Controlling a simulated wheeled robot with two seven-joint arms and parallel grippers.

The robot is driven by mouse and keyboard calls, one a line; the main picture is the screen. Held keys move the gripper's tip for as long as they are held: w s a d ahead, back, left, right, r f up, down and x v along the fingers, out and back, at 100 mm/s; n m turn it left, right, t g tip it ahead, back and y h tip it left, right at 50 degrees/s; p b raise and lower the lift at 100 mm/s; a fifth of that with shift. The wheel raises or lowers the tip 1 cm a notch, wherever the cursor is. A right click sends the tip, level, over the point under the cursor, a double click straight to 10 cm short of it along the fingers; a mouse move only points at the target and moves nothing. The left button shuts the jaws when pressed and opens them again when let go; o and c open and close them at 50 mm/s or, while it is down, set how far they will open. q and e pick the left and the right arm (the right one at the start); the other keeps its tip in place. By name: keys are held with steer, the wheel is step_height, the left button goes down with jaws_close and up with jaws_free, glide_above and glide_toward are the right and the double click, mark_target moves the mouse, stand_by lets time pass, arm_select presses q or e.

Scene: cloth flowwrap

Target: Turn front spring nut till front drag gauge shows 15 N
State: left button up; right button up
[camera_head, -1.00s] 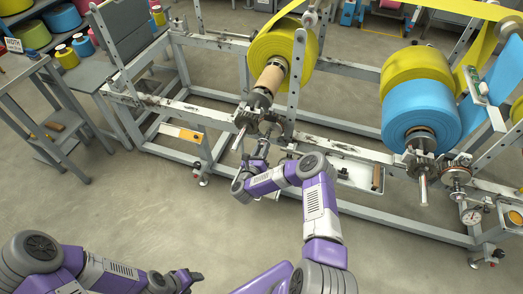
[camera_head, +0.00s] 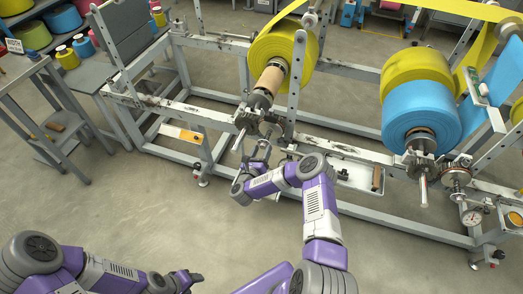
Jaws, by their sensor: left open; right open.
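A round white dial gauge (camera_head: 472,217) hangs at the lower right of the frame; its reading is too small to tell. Just above it is a brake disc with a spring and nut stack (camera_head: 457,182), beside the shaft end of the blue roll; the nut itself is not clear. My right gripper (camera_head: 260,148) is open and empty, in front of the rail below the cardboard core, well left of the gauge and spring. My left gripper (camera_head: 194,278) is open and empty over the floor at the bottom, far from both.
A blue roll (camera_head: 420,122) with a yellow roll behind it sits on the frame. A shallow tray (camera_head: 355,178) is on the front rail. A grey cart (camera_head: 50,125) stands left. The floor in front is clear.

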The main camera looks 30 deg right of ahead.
steer(key=p+v, duration=0.6)
steer(key=v, duration=0.1)
stand_by(0.7)
